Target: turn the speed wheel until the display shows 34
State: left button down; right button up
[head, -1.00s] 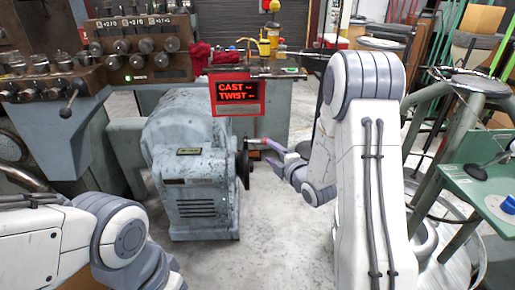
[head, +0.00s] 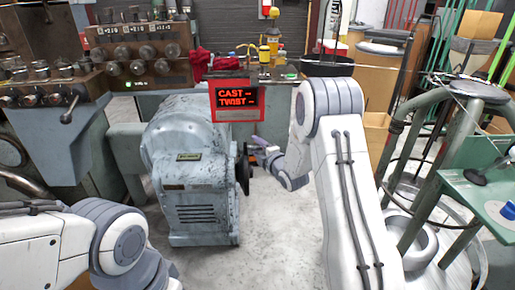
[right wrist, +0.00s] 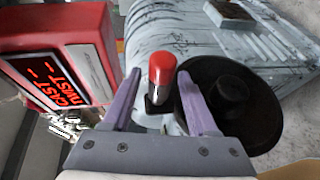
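The black wheel (head: 243,168) is on the right side of the grey-blue machine (head: 190,170); it also shows in the right wrist view (right wrist: 230,100). A red-tipped handle (right wrist: 162,70) stands beside the wheel. My right gripper (right wrist: 158,92) is open, with its purple fingers apart on either side of the handle; in the head view it is beside the wheel (head: 256,147). I cannot tell whether the fingers touch the handle. The red-framed display (head: 236,99) reads CAST and TWIST with dashes and no number. My left gripper is out of view below the left arm.
A panel with several knobs and a green light (head: 140,62) stands at the back left. A bench with a yellow bottle (head: 264,54) is behind the display. A green metal stand (head: 440,140) is at the right. Bare floor lies in front of the machine.

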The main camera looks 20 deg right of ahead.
grip_shut()
jog(key=shift+d, duration=0.1)
dwell(1.1)
